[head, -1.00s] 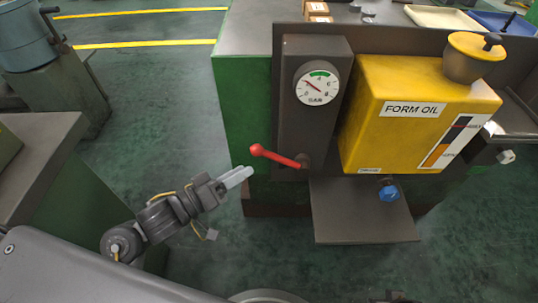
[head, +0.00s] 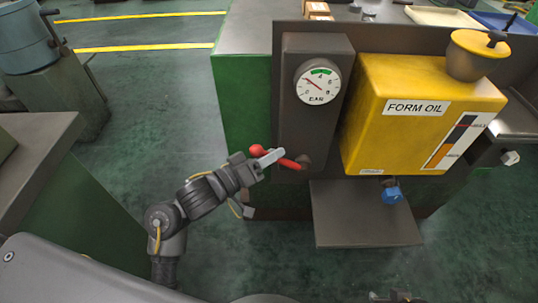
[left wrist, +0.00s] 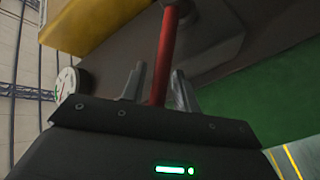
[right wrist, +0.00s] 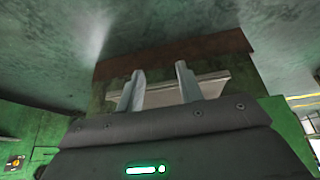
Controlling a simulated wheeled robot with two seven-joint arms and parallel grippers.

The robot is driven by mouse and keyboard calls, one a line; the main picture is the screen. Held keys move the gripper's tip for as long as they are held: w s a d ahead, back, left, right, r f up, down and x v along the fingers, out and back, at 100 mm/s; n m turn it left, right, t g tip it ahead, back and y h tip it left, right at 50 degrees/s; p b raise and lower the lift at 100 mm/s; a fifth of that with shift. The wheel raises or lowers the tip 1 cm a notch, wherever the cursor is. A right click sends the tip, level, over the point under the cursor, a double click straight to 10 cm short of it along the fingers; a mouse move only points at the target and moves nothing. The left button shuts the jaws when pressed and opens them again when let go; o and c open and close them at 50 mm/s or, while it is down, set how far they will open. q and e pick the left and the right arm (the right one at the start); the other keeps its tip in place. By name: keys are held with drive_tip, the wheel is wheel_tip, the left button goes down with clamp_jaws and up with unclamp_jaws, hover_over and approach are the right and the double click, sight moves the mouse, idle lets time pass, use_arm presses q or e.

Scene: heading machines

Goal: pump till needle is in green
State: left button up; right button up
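The red pump lever (head: 290,163) with its ball end (head: 257,149) sticks out left from the dark panel below the gauge. The round white gauge (head: 318,86) has a green band at its top; its needle points to the upper left, outside the green. My left gripper (head: 271,157) is at the lever near the ball. In the left wrist view the red lever (left wrist: 163,70) passes between the two fingers (left wrist: 158,88), with gaps on both sides, so it is open around the lever. My right gripper (right wrist: 160,88) is open and empty, low down facing a green machine side.
The yellow FORM OIL tank (head: 395,125) stands right of the gauge panel (head: 300,130). A blue knob (head: 392,195) sits below it above a grey shelf (head: 365,225). Green floor is free left of the machine.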

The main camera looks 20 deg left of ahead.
use_arm(q)
clamp_jaws()
use_arm(e)
drive_tip(key=shift+r, duration=0.1)
use_arm(q)
drive_tip(key=shift+r+p, duration=0.2)
drive_tip(key=shift+p, duration=0.2)
drive_tip(key=p, duration=0.3)
drive_tip(key=shift+w+d+r+m+g+y+p, duration=0.1)
drive_tip(key=shift+d+r+m+g+y+p, duration=0.2)
drive_tip(key=shift+r+m+y+p, duration=0.1)
drive_tip(key=shift+f, duration=0.1)
use_arm(e)
wheel_tip(320, 180, down, 10)
drive_tip(key=g, duration=0.2)
drive_tip(key=shift+s+d+r+h, duration=0.2)
drive_tip(key=shift+s+d+h, duration=0.1)
drive_tip(key=shift+s+d, duration=0.15)
use_arm(q)
drive_tip(key=shift+o, duration=1.2)
unclamp_jaws()
